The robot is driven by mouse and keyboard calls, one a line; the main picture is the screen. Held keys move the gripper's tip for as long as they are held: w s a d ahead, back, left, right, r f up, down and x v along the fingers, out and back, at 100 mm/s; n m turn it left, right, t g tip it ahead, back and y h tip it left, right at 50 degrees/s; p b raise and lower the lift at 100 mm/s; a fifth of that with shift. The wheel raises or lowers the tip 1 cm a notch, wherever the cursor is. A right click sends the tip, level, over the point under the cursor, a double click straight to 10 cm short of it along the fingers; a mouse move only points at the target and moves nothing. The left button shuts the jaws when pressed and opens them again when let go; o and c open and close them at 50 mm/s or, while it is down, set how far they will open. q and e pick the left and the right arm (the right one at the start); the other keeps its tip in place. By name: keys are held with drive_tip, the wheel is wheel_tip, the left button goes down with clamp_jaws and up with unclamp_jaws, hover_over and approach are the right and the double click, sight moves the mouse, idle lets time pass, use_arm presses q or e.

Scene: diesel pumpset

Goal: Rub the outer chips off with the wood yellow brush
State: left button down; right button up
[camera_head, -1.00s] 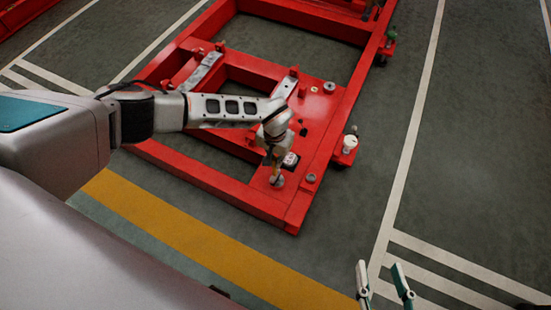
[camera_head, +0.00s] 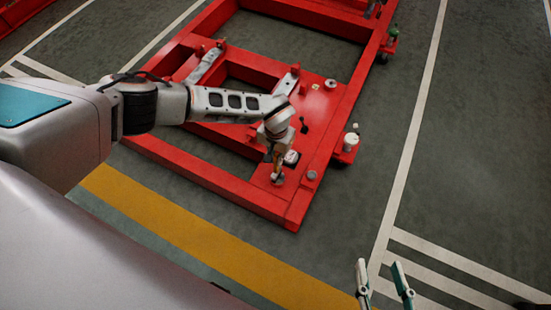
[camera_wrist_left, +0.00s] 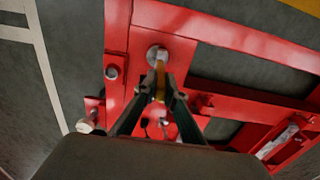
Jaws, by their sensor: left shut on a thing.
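My left gripper (camera_head: 276,157) is above the near corner plate of the red frame (camera_head: 262,206). In the left wrist view its fingers (camera_wrist_left: 160,98) are closed around the narrow yellow handle of the brush (camera_wrist_left: 160,78). The brush points down at a round grey metal boss (camera_wrist_left: 153,51) on the red plate. Its tip overlaps the boss; whether they touch I cannot tell. Chips are too small to make out. My right gripper (camera_head: 384,283) is at the bottom edge, its two fingers apart and empty.
A black tool (camera_head: 304,126) lies on the plate. A white cup-like item (camera_head: 350,141) stands on a side bracket. The floor right of the frame is clear.

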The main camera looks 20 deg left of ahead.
use_arm(q)
drive_tip(key=shift+w+b, duration=0.35)
drive_tip(key=shift+w, duration=0.55)
drive_tip(key=shift+s+d+r+p, duration=0.1)
drive_tip(key=shift+s+d+p, duration=0.2)
drive_tip(key=shift+s+d, duration=0.25)
use_arm(e)
drive_tip(key=shift+s+f, duration=0.1)
drive_tip(key=shift+f, duration=0.2)
drive_tip(key=shift+r, duration=0.15)
use_arm(q)
drive_tip(key=shift+s+p, duration=0.55)
drive_tip(key=shift+s, duration=0.5)
use_arm(e)
drive_tip(key=shift+w+r, duration=0.25)
drive_tip(key=shift+r, duration=0.25)
drive_tip(key=shift+w+r, duration=0.2)
drive_tip(key=shift+r, duration=0.25)
drive_tip(key=shift+f, duration=0.1)
